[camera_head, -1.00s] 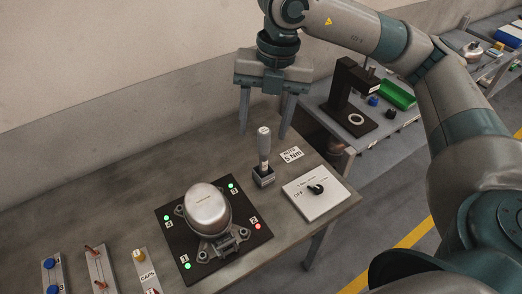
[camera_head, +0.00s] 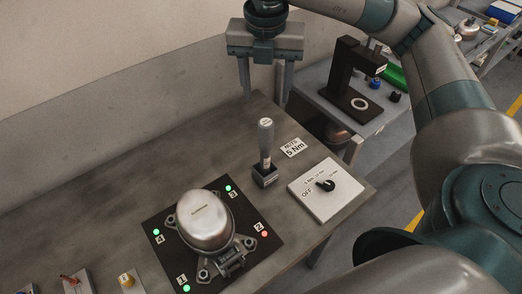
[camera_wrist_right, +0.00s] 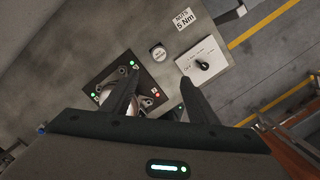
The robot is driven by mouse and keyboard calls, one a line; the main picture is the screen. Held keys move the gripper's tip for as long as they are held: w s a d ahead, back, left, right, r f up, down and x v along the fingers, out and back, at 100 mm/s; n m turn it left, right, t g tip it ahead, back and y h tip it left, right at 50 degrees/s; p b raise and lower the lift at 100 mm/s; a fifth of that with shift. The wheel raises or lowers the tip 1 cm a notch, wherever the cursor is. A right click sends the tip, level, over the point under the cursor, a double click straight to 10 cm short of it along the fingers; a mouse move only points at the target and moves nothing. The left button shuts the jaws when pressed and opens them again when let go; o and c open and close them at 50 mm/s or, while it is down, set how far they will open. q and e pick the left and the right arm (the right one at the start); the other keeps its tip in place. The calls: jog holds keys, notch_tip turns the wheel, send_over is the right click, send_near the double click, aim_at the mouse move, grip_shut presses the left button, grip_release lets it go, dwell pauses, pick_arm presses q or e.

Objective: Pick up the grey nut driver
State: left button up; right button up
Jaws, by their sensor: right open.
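The grey nut driver (camera_head: 265,138) stands upright in a small dark holder (camera_head: 265,175) on the workbench, between the black pallet and the white switch panel. In the right wrist view its top (camera_wrist_right: 158,52) shows from above, ahead of the fingertips. My right gripper (camera_head: 264,95) is open and empty, fingers pointing down, above and behind the nut driver in the head view. Its fingers also show in the right wrist view (camera_wrist_right: 158,85), spread apart with nothing between them. My left gripper is not in view.
A silver compressor (camera_head: 205,220) sits on the black pallet (camera_head: 158,258) with green lights and one red. A white panel with a dial (camera_head: 312,203) and a "NUTS 5 Nm" label (camera_head: 293,148) lie near. A black press stand (camera_head: 348,85) is on another table behind.

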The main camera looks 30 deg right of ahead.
jog(key=f, duration=0.1)
jog(key=p, duration=0.1)
send_over(265, 125)
jog(key=f, duration=0.7)
jog(key=shift+s+a+f, duration=0.15)
jog(key=shift+s+a, duration=0.15)
jog(key=shift+s, duration=0.1)
jog(key=f, duration=0.1)
jog(key=f+p, duration=0.1)
jog(key=f, duration=0.1)
jog(key=shift+w+d+f, duration=0.25)
jog(key=shift+f, duration=0.1)
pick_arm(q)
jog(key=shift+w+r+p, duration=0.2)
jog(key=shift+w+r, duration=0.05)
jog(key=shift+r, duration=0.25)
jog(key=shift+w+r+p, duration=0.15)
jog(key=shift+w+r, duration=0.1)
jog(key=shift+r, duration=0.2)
pick_arm(e)
jog(key=shift+f, duration=0.65)
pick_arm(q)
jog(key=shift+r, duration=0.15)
pick_arm(e)
jog(key=shift+w, duration=0.1)
